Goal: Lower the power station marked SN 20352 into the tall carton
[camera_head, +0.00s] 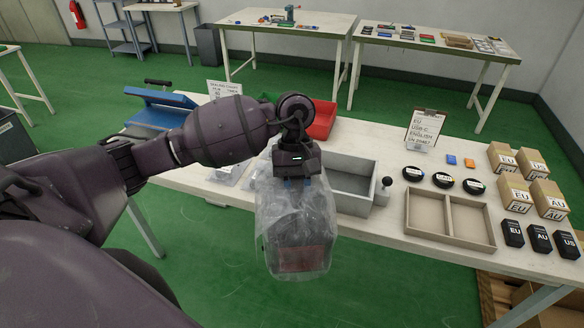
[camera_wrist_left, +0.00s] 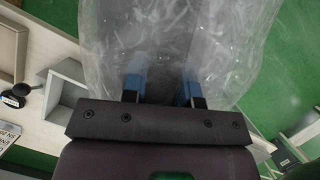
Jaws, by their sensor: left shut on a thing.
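My left gripper (camera_head: 297,182) is shut on the top of a dark power station (camera_head: 298,245) wrapped in a clear plastic bag. It hangs upright in front of the table's near edge, above the green floor, with a reddish area low on its face. No serial number is readable on it. In the left wrist view the gripper's blue fingertips (camera_wrist_left: 162,90) press into the bag (camera_wrist_left: 250,40). Brown cardboard (camera_head: 510,295) shows below the table at the lower right, partly cut off; I cannot tell whether it is the tall carton. My right gripper is not in view.
The white table (camera_head: 400,225) holds a grey bin (camera_head: 352,180), a red bin (camera_head: 322,120), a divided tray (camera_head: 450,220), small cartons (camera_head: 515,192), black boxes (camera_head: 539,238) and a clipboard (camera_head: 421,130). A blue device (camera_head: 160,105) stands left. The floor left of the bag is clear.

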